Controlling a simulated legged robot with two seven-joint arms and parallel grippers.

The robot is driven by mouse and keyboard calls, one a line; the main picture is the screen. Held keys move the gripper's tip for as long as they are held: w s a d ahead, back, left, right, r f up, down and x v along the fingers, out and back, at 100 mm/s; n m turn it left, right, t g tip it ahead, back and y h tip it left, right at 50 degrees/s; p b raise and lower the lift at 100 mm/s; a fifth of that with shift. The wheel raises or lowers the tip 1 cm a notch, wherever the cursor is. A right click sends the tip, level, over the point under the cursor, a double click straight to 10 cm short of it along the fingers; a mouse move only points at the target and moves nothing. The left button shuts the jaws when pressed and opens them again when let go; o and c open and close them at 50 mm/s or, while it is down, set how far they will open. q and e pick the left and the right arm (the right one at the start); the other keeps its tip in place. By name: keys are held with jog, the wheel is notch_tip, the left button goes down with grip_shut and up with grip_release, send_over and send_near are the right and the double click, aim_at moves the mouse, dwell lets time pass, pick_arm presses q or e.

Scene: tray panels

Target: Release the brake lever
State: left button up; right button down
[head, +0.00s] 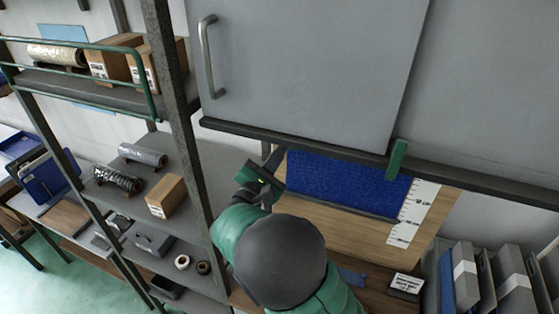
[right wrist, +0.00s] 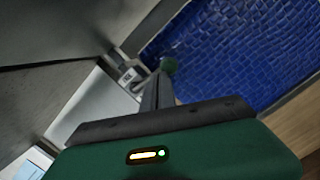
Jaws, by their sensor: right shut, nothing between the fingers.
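A short green lever (head: 397,160), which looks like the brake lever, hangs at a slant from the dark rail below the right end of the grey panel (head: 300,60). My right gripper (head: 276,157) is under the rail, left of the lever and clearly apart from it in the head view. Its fingers are together and empty. My left gripper is not in view.
The dark rail (head: 480,184) runs just above my gripper. A blue mesh sheet (head: 345,180) on a wooden board lies behind it, with a white scale (head: 414,210) at its right. A shelf post (head: 180,100) stands close on the left. Grey binders (head: 465,280) stand at lower right.

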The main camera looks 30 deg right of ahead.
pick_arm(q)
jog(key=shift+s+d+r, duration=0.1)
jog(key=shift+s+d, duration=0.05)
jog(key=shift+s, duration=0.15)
pick_arm(e)
jog(key=shift+s+d+r, duration=0.25)
jog(key=shift+s+d, duration=0.15)
jog(key=shift+d, duration=0.1)
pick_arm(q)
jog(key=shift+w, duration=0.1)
pick_arm(e)
jog(key=shift+a, duration=0.1)
dwell(0.4)
